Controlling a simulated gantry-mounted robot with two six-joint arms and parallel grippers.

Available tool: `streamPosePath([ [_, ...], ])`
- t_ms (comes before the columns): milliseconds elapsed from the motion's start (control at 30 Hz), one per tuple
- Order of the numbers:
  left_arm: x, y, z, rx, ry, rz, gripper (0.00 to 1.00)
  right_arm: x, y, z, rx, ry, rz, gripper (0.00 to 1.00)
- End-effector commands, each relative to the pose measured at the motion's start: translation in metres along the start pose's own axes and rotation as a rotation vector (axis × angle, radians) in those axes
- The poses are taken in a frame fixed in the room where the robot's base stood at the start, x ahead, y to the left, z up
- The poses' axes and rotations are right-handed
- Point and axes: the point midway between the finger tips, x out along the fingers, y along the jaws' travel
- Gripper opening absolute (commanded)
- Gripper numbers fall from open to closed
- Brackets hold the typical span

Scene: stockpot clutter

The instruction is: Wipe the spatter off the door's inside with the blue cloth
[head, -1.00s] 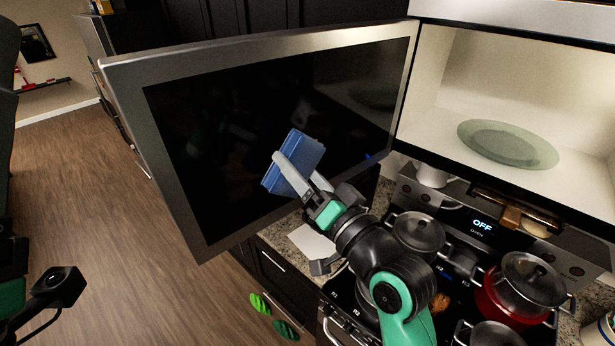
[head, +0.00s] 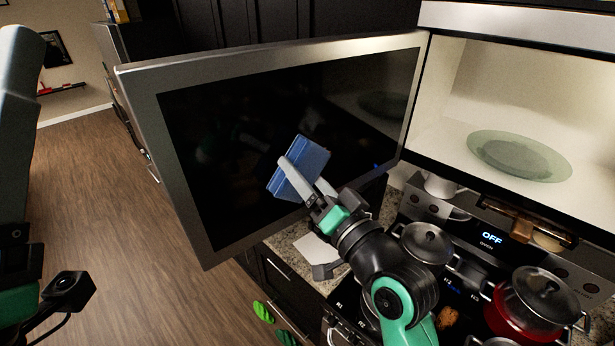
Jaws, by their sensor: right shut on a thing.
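The microwave door (head: 225,150) stands wide open, its dark glass inside facing me. My right gripper (head: 300,178) is shut on the blue cloth (head: 303,165), which is folded into a flat pad. The cloth is in front of the lower middle of the glass; I cannot tell whether it touches. No spatter can be made out on the dark glass. A small blue spot (head: 376,166) shows near the glass's right edge. My left arm is at the left edge, and its fingers are not in view.
The open microwave holds a glass plate (head: 518,156). Below it, the stove carries a lidded pot (head: 427,243), a red lidded pot (head: 530,302) and other cookware, close to my right arm. A white sheet (head: 318,250) lies on the counter. Green slippers (head: 263,311) lie on the floor.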

Motion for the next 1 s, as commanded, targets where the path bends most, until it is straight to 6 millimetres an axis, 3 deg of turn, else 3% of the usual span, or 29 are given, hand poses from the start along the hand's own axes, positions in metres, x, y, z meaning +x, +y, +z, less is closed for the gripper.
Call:
streamPosePath([
  [767,-0.003,0.000,0.003,0.000,0.000,0.000,0.59,0.015,0.000,0.002,-0.001,0.000,0.000,0.42],
  [1000,-0.010,0.000,0.009,0.000,0.000,0.000,0.59,0.015,0.014,-0.007,0.000,0.002,0.001,0.42],
])
